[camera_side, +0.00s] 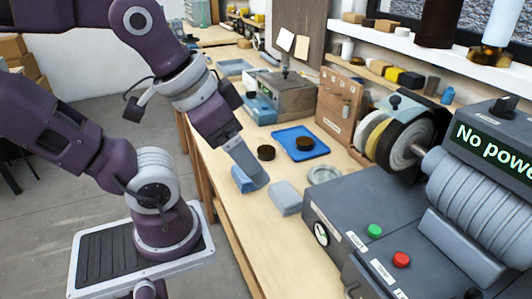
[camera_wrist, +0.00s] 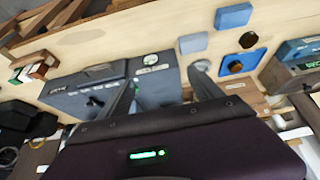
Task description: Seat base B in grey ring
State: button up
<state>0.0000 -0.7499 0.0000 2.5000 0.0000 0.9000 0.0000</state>
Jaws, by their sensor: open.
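Two dark round pieces that look like lamp bases stand on the bench. One (camera_side: 266,153) is on bare wood and one (camera_side: 304,143) is on the blue tray (camera_side: 322,150). They also show in the wrist view, one on bare wood (camera_wrist: 247,40) and one on the tray (camera_wrist: 235,67). No letter is readable, so I cannot tell which is base B. The grey ring (camera_side: 324,174) lies flat on the bench beside the grey machine; my finger partly covers it in the wrist view. My gripper (camera_wrist: 164,76) is open and empty, over the bench's near edge in the side view.
A blue block (camera_side: 243,181) and a grey block (camera_side: 286,198) lie near my gripper. The large grey machine (camera_side: 330,225), with green and red buttons and a "No power" display, fills the right. A brown box (camera_side: 340,100) and a grey-and-blue unit (camera_side: 285,92) stand behind the tray.

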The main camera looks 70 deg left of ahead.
jog(key=shift+c, duration=0.6)
jog(key=w+a, duration=0.1)
jog(key=w, duration=0.2)
jog(key=w+a+r+n+g, duration=0.1)
jog(key=w+a, duration=0.1)
jog(key=w, duration=0.1)
jog(key=w+a+n, duration=0.1)
jog(key=w+a, duration=0.1)
jog(key=w, duration=0.1)
jog(key=shift+a+r+g+y, duration=0.15)
jog(key=shift+a+g+y, duration=0.05)
jog(key=shift+g+y, duration=0.1)
jog(key=shift+c, duration=0.4)
jog(key=n+g, duration=0.4)
jog(key=n, duration=0.1)
send_over(266, 149)
notch_tip(266, 149, down, 16)
jog(key=shift+f, duration=0.1)
jog(key=shift+d+f, duration=0.1)
jog(key=shift+f, duration=3.7)
jog(key=shift+c, duration=0.4)
